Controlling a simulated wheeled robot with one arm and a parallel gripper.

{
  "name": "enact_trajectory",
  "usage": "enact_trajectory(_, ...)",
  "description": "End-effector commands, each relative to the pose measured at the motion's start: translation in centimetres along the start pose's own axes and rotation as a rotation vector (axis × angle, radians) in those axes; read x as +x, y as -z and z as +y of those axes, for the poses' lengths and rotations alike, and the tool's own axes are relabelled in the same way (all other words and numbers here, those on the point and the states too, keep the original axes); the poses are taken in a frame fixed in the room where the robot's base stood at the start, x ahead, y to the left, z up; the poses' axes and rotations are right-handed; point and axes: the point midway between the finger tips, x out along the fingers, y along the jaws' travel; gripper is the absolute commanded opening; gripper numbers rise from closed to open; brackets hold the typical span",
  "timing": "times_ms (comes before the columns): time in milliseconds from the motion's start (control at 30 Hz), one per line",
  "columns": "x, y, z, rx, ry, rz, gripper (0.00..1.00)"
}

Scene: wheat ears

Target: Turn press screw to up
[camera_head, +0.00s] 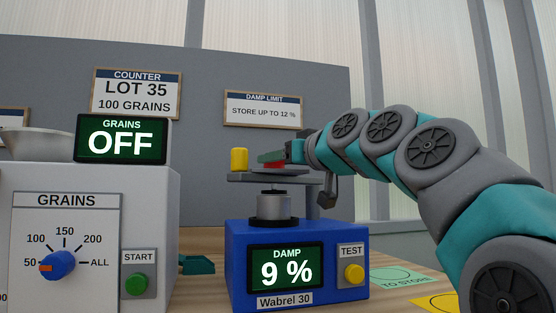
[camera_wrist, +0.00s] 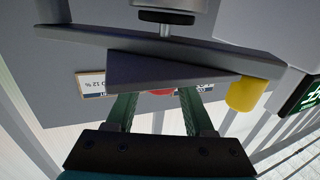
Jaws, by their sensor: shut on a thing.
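The press screw stands over the blue damp meter (camera_head: 238,272). Its grey crossbar (camera_head: 250,178) carries a yellow knob (camera_head: 239,159) at the left and a red grip (camera_head: 274,165) nearer the middle. The screw's thin lower end (camera_head: 273,187) is just above the metal cup (camera_head: 273,208); I cannot tell if they touch. My gripper (camera_head: 285,154) comes from the right and is shut on the red grip. In the wrist view the green fingers (camera_wrist: 156,98) flank the red grip, mostly hidden behind a grey bar (camera_wrist: 175,76); the yellow knob (camera_wrist: 243,95) is to the right.
The damp screen (camera_head: 286,266) reads 9 %, with a yellow TEST button (camera_head: 355,274) beside it. The white grain counter (camera_head: 100,190) stands at the left, its screen (camera_head: 121,140) reading OFF. A grey post (camera_head: 312,200) supports the press. A green mat (camera_head: 404,278) lies at the right.

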Motion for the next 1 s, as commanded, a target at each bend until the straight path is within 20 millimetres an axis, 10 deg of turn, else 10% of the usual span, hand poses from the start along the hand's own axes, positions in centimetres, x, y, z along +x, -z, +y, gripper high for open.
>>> enact_trajectory(300,0.0,-0.01,-0.02,0.0,0.0,0.0,0.0)
enact_trajectory(1000,0.2,0.06,0.4,0.002,0.209,0.003,0.0)
